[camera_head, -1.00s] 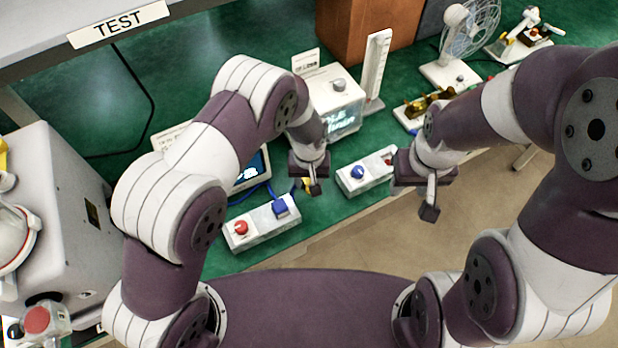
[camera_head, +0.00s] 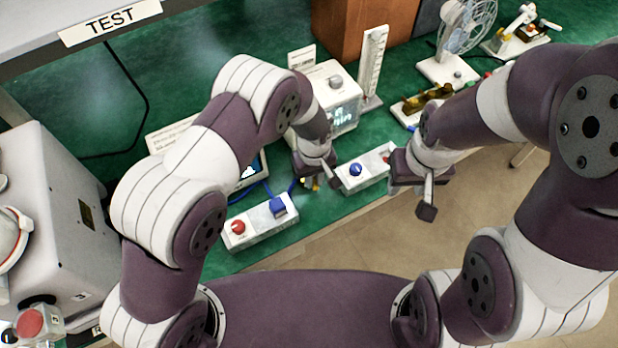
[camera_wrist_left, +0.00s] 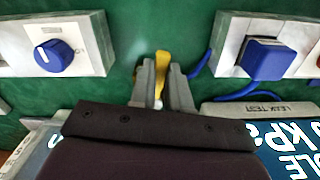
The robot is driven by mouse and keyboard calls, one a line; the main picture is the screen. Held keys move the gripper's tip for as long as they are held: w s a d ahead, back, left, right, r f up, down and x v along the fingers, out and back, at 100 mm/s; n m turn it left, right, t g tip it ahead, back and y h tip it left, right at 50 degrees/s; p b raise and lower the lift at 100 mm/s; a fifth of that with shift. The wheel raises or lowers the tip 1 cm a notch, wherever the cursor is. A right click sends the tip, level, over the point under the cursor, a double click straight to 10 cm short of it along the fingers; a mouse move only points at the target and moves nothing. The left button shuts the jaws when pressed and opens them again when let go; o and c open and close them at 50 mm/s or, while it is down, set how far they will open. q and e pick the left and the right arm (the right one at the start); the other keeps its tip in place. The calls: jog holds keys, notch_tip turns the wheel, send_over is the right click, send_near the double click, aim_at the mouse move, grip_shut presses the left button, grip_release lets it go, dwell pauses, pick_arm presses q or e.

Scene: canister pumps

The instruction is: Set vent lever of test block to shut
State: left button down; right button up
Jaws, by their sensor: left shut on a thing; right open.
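My left gripper (camera_head: 322,182) points down at the bench between two grey control boxes. In the left wrist view its fingers (camera_wrist_left: 163,88) are shut on a yellow lever (camera_wrist_left: 162,64), whose upper part shows between the fingertips. A bit of yellow (camera_head: 304,181) also shows beside the gripper in the head view. I take this for the vent lever; the body of the test block is hidden behind the gripper, and I cannot tell the lever's setting. My right gripper (camera_head: 427,207) is open and empty, in front of the bench edge above the floor.
A grey box with a red button and blue square switch (camera_head: 262,222) lies left of my left gripper. Another with a blue round knob (camera_head: 364,169) lies right. A blue hose (camera_wrist_left: 200,64) runs close by. A white display unit (camera_head: 338,92) stands behind.

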pick_arm(q)
jog(key=d+n, duration=0.1)
jog(key=n, duration=0.1)
jog(key=w+n+b, duration=0.1)
jog(key=n, duration=0.1)
jog(key=shift+d, duration=0.4)
jog(key=shift+w+d+r+n+b, duration=0.1)
jog(key=shift+w+d+n+b, duration=0.25)
jog(key=shift+n, duration=0.65)
jog(key=shift+w+d+n+b, duration=0.2)
jog(key=shift+w+n+b, duration=0.15)
jog(key=shift+n, duration=0.65)
jog(key=c, duration=1.1)
grip_release()
notch_tip(320, 180, up, 13)
jog(key=shift+f+b, duration=0.15)
jog(key=shift+b, duration=0.75)
